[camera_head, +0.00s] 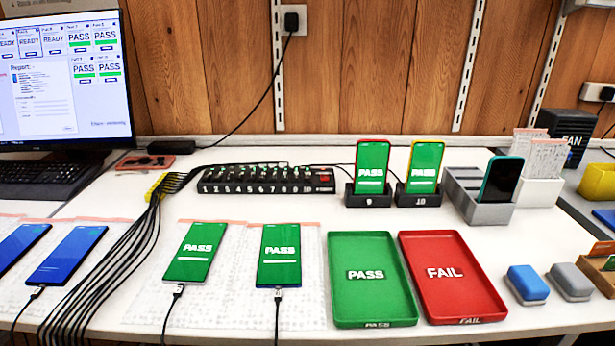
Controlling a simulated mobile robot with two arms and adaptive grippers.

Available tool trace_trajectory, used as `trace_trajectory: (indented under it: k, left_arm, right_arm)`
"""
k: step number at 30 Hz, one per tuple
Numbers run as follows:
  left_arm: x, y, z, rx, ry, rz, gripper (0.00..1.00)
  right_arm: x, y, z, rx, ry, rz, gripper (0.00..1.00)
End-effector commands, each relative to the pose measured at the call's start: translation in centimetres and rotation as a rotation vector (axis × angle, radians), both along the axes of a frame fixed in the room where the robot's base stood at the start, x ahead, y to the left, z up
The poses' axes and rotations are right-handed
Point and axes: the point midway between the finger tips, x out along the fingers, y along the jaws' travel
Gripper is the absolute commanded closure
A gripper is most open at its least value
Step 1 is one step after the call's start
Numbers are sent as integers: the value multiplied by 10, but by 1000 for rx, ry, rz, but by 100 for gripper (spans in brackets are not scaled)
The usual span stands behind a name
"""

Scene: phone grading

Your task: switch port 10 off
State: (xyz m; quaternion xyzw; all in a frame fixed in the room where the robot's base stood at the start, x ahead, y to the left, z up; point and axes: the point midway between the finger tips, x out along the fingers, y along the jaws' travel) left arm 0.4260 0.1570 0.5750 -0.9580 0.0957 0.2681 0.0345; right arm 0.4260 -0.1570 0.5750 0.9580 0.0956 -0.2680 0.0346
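The black port hub (265,187) lies at the back middle of the table, with a row of port numbers along its front. Port 10 (308,188) is at the right end of the row, beside a red switch (326,179). The state of each small port switch is too small to tell. The dock labelled 10 (418,200) holds an upright phone in a yellow case (424,166), its screen green with PASS. Neither of my grippers is in view.
Dock 9 (368,201) holds another PASS phone (371,164). A green PASS tray (373,305) and red FAIL tray (468,306) lie empty in front. Two PASS phones and two blue-screen phones lie cabled at left. A cable bundle (140,240) crosses the table. The monitor (60,80) stands back left.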

Motion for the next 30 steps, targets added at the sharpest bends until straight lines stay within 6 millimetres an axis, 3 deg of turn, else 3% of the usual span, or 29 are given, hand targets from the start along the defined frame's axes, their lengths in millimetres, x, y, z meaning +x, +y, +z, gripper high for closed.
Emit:
trace_trajectory:
  k: [2, 6, 30]
  left_arm:
    - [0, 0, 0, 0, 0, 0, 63]
    - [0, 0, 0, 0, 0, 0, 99]
    - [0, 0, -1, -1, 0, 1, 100]
  right_arm:
    - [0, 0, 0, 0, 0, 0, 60]
    - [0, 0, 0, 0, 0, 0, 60]
    - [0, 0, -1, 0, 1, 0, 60]
